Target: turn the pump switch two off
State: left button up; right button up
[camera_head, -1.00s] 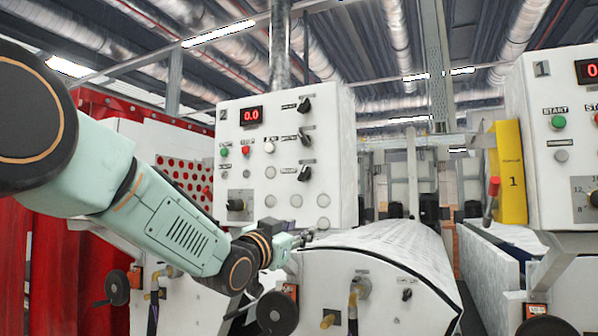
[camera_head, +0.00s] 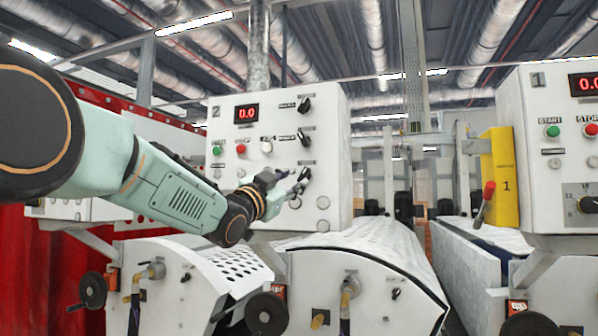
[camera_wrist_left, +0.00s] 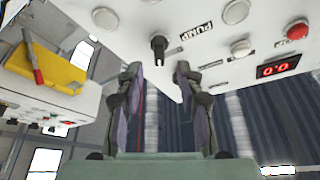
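The pump switch (camera_wrist_left: 159,45), a black rotary knob labelled PUMP, is on the white panel marked 2 (camera_head: 330,115). In the head view it appears to be the lowest of three black knobs (camera_head: 305,172), partly covered by my gripper. Its handle looks nearly upright in the wrist view. My left gripper (camera_head: 291,181) is in front of the panel at that knob. In the wrist view its two fingers (camera_wrist_left: 158,69) are apart, with the knob just beyond the gap between their tips. Nothing is between the fingers. My right gripper is not in view.
Two more knobs (camera_head: 304,104) (camera_head: 305,136) are above the pump switch. A red display (camera_head: 246,113) and several buttons are to their left. A curved white cover (camera_head: 370,250) lies below the panel. A red-handled lever (camera_head: 485,200) and panel 1 (camera_head: 545,95) stand to the right.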

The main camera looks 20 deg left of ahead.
aim_at(303, 175)
pick_arm(q)
jog(key=p+x, duration=0.2)
jog(key=x, duration=0.3)
jog(key=shift+d, duration=0.15)
jog(key=shift+c, duration=0.4)
grip_shut()
